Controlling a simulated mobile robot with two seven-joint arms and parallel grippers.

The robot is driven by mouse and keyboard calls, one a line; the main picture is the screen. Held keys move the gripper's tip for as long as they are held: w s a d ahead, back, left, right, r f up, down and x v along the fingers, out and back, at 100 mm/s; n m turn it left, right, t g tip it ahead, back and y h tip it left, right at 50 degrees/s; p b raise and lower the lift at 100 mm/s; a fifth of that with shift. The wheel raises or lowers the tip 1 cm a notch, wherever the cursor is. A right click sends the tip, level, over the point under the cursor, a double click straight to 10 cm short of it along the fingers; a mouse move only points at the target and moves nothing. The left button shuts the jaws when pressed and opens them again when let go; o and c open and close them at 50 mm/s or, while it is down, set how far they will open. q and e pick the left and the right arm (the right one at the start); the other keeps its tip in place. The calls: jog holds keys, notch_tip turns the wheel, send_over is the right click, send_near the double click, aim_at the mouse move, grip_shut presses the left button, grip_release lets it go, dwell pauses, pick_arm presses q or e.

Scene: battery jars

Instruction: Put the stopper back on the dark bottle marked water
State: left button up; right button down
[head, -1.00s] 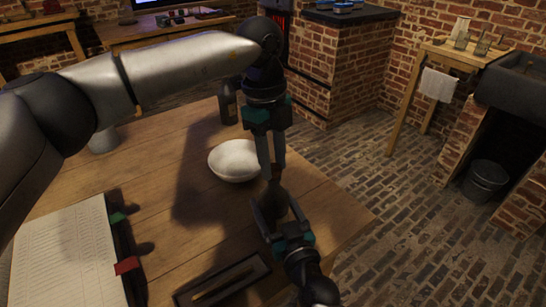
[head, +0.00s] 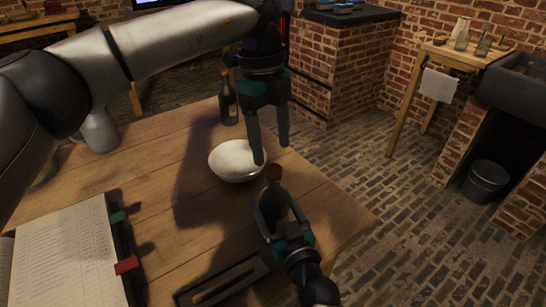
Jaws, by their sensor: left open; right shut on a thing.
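My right gripper (head: 276,208) is shut on a dark bottle (head: 275,199) and holds it near the table's right edge. A brown stopper (head: 273,172) sits at the top of the bottle's neck; how deep it sits cannot be told. My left gripper (head: 271,150) is open and empty, its fingers pointing down just above the stopper and apart from it. A second dark bottle (head: 228,104) stands at the back of the table, behind the white bowl. No marking on either bottle can be read.
A white bowl (head: 235,160) stands on the wooden table (head: 160,205), left of the held bottle. An open book (head: 68,250) with coloured tabs lies at the left. A dark tray (head: 222,282) lies at the front. A grey vessel (head: 100,132) stands back left.

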pick_arm(q)
notch_tip(320, 180, up, 7)
jog(key=shift+w+a+r, duration=0.2)
jog(key=shift+w+a, duration=0.05)
jog(key=shift+a, duration=0.1)
pick_arm(e)
grip_release()
pick_arm(q)
notch_tip(320, 180, up, 3)
jog(key=p, duration=0.3)
jog(key=shift+f, duration=0.1)
pick_arm(e)
jog(key=v, duration=1.5)
jog(key=shift+s+d, duration=0.1)
jog(key=shift+s, duration=0.05)
